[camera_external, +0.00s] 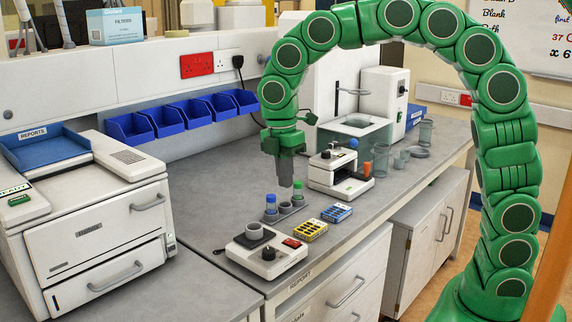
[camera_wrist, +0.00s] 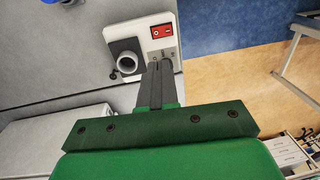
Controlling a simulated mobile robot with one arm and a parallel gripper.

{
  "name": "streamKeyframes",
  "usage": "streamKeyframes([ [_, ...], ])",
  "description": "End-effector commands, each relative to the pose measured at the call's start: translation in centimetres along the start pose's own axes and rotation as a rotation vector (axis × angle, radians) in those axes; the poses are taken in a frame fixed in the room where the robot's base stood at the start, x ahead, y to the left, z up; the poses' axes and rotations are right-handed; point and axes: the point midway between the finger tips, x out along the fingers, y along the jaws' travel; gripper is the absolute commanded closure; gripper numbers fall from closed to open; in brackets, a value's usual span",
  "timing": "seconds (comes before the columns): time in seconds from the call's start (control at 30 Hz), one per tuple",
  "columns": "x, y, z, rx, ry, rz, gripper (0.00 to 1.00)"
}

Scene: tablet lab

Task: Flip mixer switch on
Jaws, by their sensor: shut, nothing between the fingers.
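In the wrist view the mixer (camera_wrist: 145,44) is at the top centre, with the red switch (camera_wrist: 162,31) right of the cup (camera_wrist: 127,63). My gripper (camera_external: 286,186) is shut and empty, pointing down above the vial rack behind the mixer. In the wrist view its fingers (camera_wrist: 159,64) overlap the mixer's near edge and hide part of it; contact cannot be told.
A grey rack (camera_external: 288,211) with blue-capped and green-capped vials stands under my gripper. Yellow (camera_external: 310,230) and blue (camera_external: 337,212) boxes lie right of the mixer. A white microscope-like device (camera_external: 338,170) stands behind, and a printer (camera_external: 95,235) at left. Bare bench lies left of the rack.

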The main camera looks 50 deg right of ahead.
Motion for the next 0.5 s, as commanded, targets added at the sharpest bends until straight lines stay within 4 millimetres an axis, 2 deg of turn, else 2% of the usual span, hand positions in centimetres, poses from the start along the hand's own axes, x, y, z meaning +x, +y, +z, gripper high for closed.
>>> streamKeyframes([
  [0.23,0.0,-1.4,0.0,-0.002,0.004,-0.028,1.0],
  [0.5,0.1,-1.4,0.1,-0.001,0.002,-0.031,1.0],
])
